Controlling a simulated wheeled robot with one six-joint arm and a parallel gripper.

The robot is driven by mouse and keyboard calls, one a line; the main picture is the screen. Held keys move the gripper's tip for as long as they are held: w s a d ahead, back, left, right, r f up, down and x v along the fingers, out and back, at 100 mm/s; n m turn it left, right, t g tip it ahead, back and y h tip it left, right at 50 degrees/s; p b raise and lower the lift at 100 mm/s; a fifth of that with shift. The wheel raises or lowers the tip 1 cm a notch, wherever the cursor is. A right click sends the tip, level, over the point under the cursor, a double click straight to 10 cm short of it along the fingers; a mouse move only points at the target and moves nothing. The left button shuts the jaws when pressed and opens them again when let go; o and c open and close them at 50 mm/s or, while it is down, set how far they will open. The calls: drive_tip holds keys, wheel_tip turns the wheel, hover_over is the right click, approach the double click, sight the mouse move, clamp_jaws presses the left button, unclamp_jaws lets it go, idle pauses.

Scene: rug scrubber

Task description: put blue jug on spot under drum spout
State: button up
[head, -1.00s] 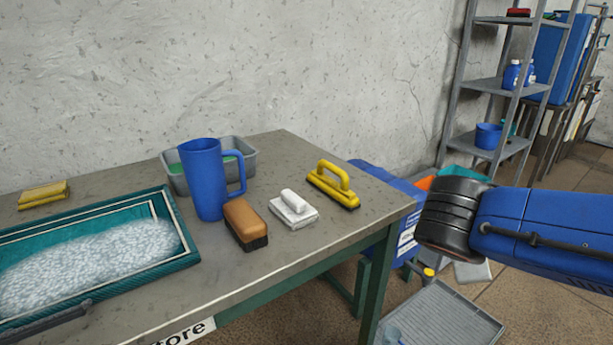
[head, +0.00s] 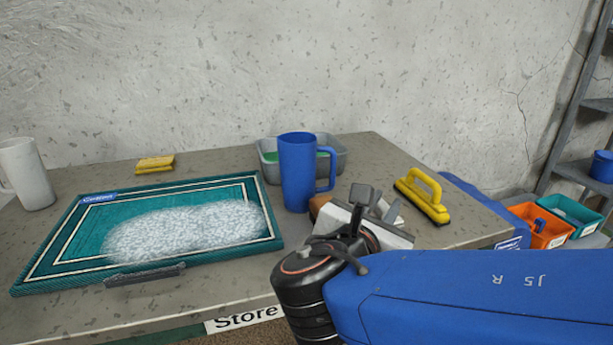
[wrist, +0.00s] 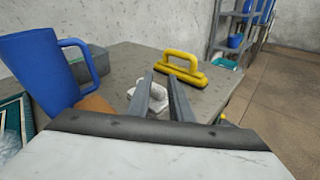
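The blue jug (head: 298,175) stands upright on the grey workbench, its handle to the right. In the wrist view the jug (wrist: 36,72) is at the far left. My gripper (head: 374,203) is to the right of the jug and apart from it, above the bench's right part. In the wrist view my gripper (wrist: 160,82) shows two grey fingers with a gap between them and nothing held. A blue rounded body (head: 470,197), perhaps the drum, shows partly behind the bench's right end. Its spout and the spot under it are not visible now.
A grey tub (head: 334,158) stands behind the jug. A brown brush (wrist: 96,104), a white brush (wrist: 134,96) and a yellow-handled brush (head: 424,195) lie to the right. A soapy green rug (head: 60,262) and a white jug (head: 25,175) are left.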

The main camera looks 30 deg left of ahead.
drive_tip(key=s+a+r+n+t+y, duration=0.15)
drive_tip(key=s+a+n+y, duration=0.25)
drive_tip(key=s+a, duration=0.45)
drive_tip(key=x, duration=1.8)
drive_tip(key=shift+a, duration=0.3)
drive_tip(key=shift+s+g, duration=0.1)
drive_tip(key=shift+g, duration=0.15)
clamp_jaws()
